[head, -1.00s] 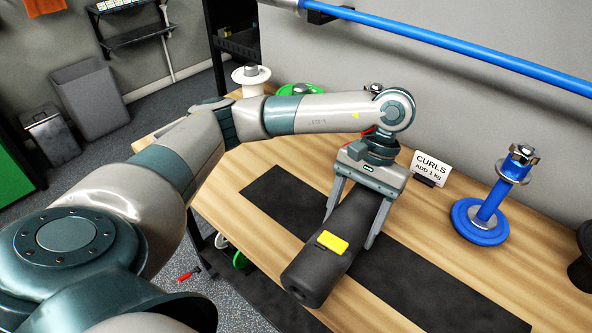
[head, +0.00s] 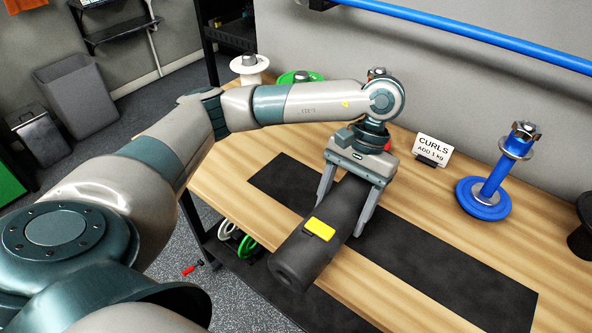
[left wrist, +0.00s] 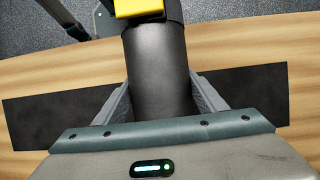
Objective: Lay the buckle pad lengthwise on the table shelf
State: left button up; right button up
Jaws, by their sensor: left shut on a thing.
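The buckle pad is a dark grey cylinder (head: 305,255) with a yellow buckle (head: 320,230) near its front end. My left gripper (head: 345,215) is shut on the pad, one finger on each side. The pad lies across the black mat on the table top (head: 220,182), its front end out past the table's front edge. In the left wrist view the pad (left wrist: 160,75) runs between the two fingers, with its yellow buckle (left wrist: 138,8) at the top. The table shelf (head: 262,283) shows in part below the table top. My right gripper is not in view.
A black mat (head: 450,275) lies along the table. A white and a green ring (head: 247,247) are at the shelf. A red-handled item (head: 192,268) shows below left.

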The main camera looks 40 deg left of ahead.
aim_at(317, 307)
jog(key=k+j+z, duration=0.2)
jog(key=k+j, duration=0.35)
jog(key=k+j+z, duration=0.15)
jog(key=k+j, duration=0.3)
jog(key=k, duration=0.15)
jog(key=k+j+z, duration=0.2)
jog(key=k+j, duration=0.2)
jog(key=k, duration=0.2)
